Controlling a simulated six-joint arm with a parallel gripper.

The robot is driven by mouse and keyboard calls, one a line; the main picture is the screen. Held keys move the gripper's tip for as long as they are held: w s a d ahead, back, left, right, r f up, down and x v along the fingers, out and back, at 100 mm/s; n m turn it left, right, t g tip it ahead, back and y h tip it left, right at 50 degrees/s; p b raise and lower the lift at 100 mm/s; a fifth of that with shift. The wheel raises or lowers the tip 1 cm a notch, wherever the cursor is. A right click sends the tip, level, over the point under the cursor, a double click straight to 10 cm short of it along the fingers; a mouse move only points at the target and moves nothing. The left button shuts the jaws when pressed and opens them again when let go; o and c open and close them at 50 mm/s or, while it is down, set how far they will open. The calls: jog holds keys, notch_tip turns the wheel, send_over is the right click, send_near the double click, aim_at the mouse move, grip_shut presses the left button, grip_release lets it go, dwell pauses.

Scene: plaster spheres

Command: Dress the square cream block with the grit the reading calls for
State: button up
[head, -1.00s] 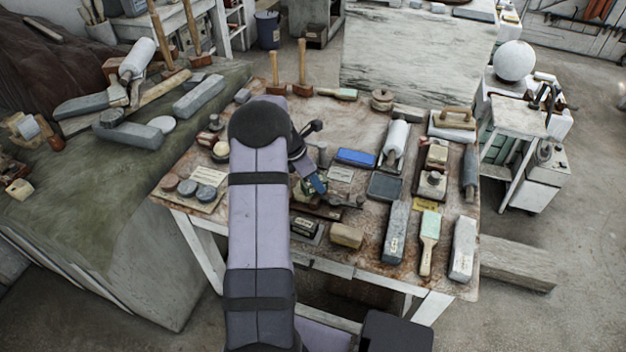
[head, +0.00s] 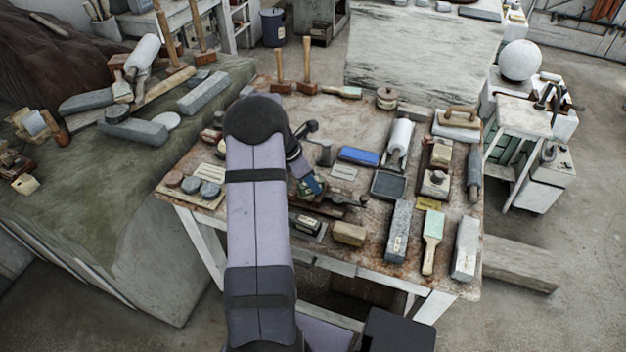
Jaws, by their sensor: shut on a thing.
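My gripper (head: 313,187) is low over the middle of the workbench, just left of a dark tool with a handle (head: 346,201). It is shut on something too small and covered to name. A cream block (head: 441,155) sits in a dark stand on the right of the bench, and a paler block with a knob (head: 434,186) is in front of it. A tan oblong block (head: 349,234) lies near the front edge. I cannot tell which is the square cream block. A dark device with a small label (head: 305,223) lies nearby; no reading is legible.
Three round discs (head: 190,185) lie on a board at the bench's left. Upright mallets (head: 306,65) stand at the back.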

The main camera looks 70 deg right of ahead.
jog(key=shift+w+a, duration=0.7)
jog(key=shift+a, duration=0.1)
jog(key=shift+s+d, duration=0.1)
jog(key=shift+s+d+p, duration=0.3)
jog(key=shift+d+p, duration=0.05)
jog(key=shift+s+d, duration=0.4)
jog(key=shift+s+d, duration=0.1)
jog(key=shift+s+d+f+p, duration=0.1)
jog(key=shift+s+d+p, duration=0.4)
jog(key=shift+s+d, duration=0.2)
jog(key=shift+w+a, duration=0.1)
jog(key=shift+a, duration=0.05)
jog(key=shift+w+a, duration=0.7)
jog(key=shift+w, duration=0.05)
